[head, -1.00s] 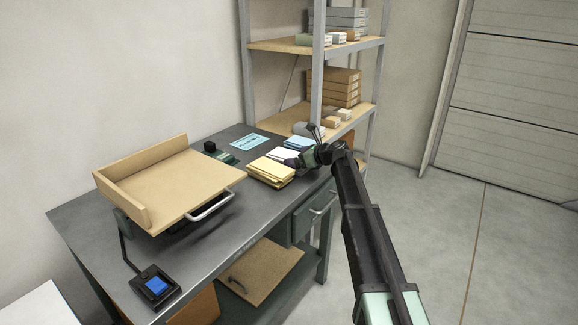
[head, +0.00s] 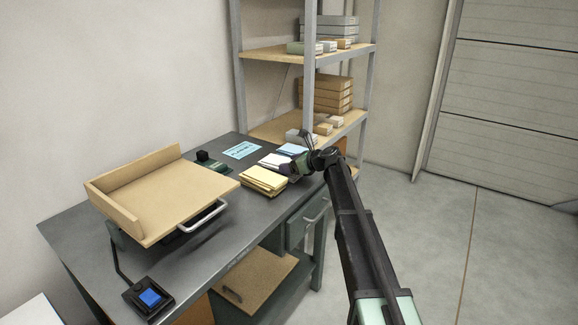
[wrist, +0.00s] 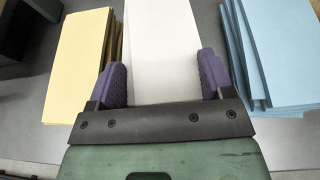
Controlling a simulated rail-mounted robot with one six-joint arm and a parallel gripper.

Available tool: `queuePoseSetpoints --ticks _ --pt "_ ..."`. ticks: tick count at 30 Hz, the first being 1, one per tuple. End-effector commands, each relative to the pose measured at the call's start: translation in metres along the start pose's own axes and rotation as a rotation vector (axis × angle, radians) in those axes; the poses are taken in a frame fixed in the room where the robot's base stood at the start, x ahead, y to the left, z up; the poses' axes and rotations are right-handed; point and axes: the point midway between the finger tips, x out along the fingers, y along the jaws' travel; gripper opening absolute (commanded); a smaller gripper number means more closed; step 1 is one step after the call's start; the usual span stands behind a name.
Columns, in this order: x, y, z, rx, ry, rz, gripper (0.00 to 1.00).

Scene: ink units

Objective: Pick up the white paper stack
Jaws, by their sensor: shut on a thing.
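The white paper stack (wrist: 162,45) lies between the two purple fingers of my gripper (wrist: 164,80) in the wrist view. My gripper is shut on it, one finger along each side. In the head view the white stack (head: 272,160) shows at the end of my arm, partly hidden by my gripper (head: 292,166). It sits between the yellow and blue stacks. I cannot tell whether it is off the table.
A yellow paper stack (head: 263,180) is close on the left and a blue stack (head: 292,149) close on the right. A tan tray (head: 165,195) stands on the grey table (head: 110,235). A blue-screened device (head: 150,298) sits at the front corner. Shelves (head: 335,121) stand behind.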

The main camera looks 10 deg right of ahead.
Motion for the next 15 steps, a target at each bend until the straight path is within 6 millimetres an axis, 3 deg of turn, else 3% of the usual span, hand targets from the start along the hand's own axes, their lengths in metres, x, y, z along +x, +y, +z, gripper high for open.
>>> queuePoseSetpoints --ticks 7,15 --pt "-0.021 0.000 0.050 0.000 -0.001 0.000 0.37" --pt "-0.059 0.000 0.141 0.000 -0.001 0.000 0.37"
